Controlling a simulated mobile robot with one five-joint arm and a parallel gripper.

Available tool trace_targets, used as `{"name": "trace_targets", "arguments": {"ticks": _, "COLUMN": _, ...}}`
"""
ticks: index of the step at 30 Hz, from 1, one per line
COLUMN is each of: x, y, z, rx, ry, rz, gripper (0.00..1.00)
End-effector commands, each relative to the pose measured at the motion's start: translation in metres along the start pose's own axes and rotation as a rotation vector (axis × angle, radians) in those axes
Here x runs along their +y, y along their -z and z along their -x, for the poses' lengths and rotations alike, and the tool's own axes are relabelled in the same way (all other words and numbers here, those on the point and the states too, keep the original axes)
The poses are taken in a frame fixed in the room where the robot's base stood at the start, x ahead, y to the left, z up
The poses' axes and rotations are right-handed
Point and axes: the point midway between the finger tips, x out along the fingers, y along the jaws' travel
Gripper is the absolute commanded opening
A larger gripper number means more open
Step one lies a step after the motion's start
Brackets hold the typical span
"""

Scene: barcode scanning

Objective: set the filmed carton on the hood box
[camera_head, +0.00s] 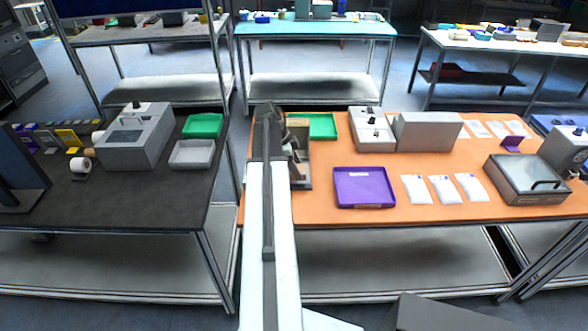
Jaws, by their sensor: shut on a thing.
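My gripper (292,152) is at the end of my white and dark arm, over the left edge of the orange-topped table. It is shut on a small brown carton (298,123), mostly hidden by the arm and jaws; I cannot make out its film. A plain grey box (429,132) stands at the back middle of the orange table, to the right of my gripper and apart from it. It may be the hood box, but I cannot tell for sure.
On the orange table (420,212) are a green tray (322,126), a grey device (371,130), a purple tray (364,187), white packets (443,188) and a lidded grey case (527,179). The dark table (150,205) at left holds a grey machine (136,137) and trays.

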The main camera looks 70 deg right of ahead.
Motion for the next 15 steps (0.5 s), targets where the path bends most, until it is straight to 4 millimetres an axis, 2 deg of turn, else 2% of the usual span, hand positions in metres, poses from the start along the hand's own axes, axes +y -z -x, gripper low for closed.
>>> {"name": "trace_targets", "arguments": {"ticks": 1, "x": -0.019, "y": -0.001, "z": -0.002, "rx": 0.000, "ry": 0.000, "rz": 0.000, "gripper": 0.01}}
{"name": "trace_targets", "arguments": {"ticks": 4, "x": -0.035, "y": -0.002, "z": -0.003, "rx": 0.000, "ry": 0.000, "rz": 0.000, "gripper": 0.01}}
{"name": "trace_targets", "arguments": {"ticks": 14, "x": -0.050, "y": -0.003, "z": -0.004, "rx": 0.000, "ry": 0.000, "rz": 0.000, "gripper": 0.01}}
{"name": "trace_targets", "arguments": {"ticks": 15, "x": -0.052, "y": -0.006, "z": -0.011, "rx": 0.000, "ry": 0.000, "rz": 0.001, "gripper": 0.01}}
